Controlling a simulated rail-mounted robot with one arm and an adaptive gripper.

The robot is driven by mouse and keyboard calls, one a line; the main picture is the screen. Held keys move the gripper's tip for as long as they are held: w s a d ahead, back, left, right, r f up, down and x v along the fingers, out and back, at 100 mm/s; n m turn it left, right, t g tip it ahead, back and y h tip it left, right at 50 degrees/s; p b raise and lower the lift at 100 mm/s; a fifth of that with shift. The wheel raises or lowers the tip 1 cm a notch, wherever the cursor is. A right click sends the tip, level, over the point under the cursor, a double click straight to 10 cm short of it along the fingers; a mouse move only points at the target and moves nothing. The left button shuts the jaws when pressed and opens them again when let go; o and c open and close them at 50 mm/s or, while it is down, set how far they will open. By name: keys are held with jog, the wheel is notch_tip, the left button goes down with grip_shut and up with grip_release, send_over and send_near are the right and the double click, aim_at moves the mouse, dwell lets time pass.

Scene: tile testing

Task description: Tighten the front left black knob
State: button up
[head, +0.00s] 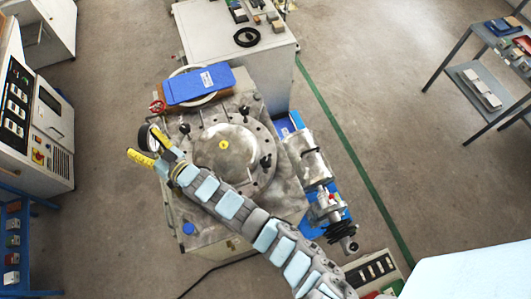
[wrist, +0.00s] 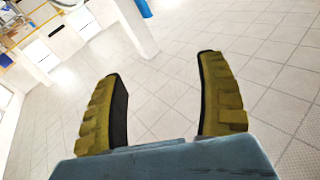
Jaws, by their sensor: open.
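The round metal lid (head: 222,150) of the test machine has black knobs around its rim. I see a back right knob (head: 244,110), a right knob (head: 266,161) and a back left knob (head: 185,128). My arm covers the lid's front left part, and no knob shows clearly there. My gripper (head: 140,141) is open and empty, with its yellow fingers pointing left past the machine's left edge, apart from the knobs. In the wrist view the spread fingers (wrist: 160,66) have only floor between them; no knob shows there.
A metal motor unit (head: 308,160) stands at the machine's right. A control cabinet (head: 40,120) stands at far left, with free floor between.

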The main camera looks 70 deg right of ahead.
jog(key=d+f+m+g, duration=0.1)
jog(key=d+f+g, duration=0.4)
jog(key=d, duration=0.4)
jog(key=m+g+y+b, duration=0.4)
jog(key=g+y+b, duration=0.15)
jog(key=g, duration=0.85)
send_over(266, 161)
notch_tip(266, 161, down, 6)
jog(key=shift+h, duration=0.35)
notch_tip(266, 161, down, 12)
jog(key=b, duration=0.5)
jog(key=shift+c, duration=0.4)
jog(key=c, duration=1.1)
